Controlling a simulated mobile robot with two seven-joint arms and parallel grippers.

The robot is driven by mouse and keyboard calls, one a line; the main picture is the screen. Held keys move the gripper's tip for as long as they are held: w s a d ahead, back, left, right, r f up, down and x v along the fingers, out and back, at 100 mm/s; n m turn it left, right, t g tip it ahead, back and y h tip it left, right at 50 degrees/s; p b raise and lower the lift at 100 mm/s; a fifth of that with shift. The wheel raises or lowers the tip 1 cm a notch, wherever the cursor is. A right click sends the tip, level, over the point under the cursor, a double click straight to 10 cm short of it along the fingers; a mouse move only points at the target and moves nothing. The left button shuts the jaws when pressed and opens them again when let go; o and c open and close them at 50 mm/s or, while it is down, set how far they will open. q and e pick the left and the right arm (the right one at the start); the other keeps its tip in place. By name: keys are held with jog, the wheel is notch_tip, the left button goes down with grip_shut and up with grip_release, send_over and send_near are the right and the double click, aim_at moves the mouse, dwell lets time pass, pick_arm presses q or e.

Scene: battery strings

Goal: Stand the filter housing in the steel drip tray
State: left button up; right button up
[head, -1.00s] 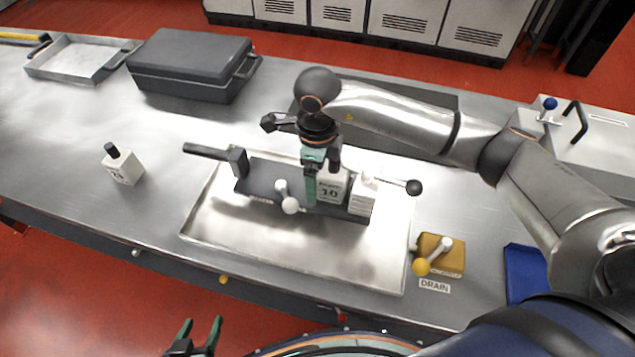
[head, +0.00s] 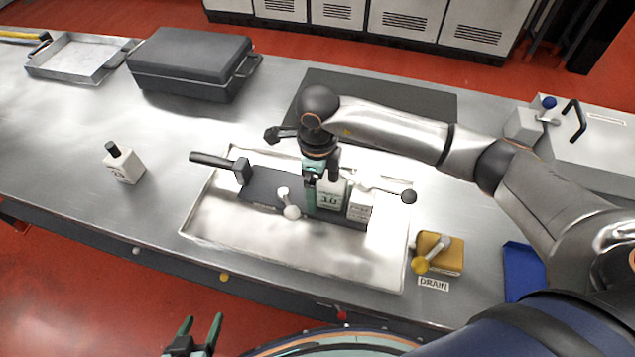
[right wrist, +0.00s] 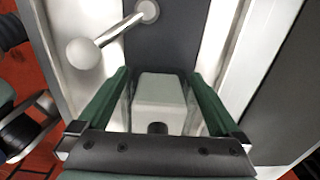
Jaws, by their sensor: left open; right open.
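What I take for the filter housing (head: 268,187) is a long dark grey body with a black handle at its left, a white ball-ended lever and a black knob at its right. It is in the large shallow steel drip tray (head: 213,231); its underside contact is hidden. A white block with a black cap (right wrist: 162,92), marked 10 in the head view (head: 331,196), is at the housing. My right gripper (right wrist: 160,85) is open with its green fingers either side of this block. My left gripper (head: 201,328) is open and empty before the bench front.
A dark case (head: 190,62) and a smaller steel tray (head: 75,60) are at the back left. A dark mat (head: 400,103) lies behind the arm.

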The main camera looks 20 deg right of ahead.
notch_tip(320, 180, up, 12)
jog(key=b, duration=0.1)
jog(key=shift+r, duration=0.15)
dwell(0.6)
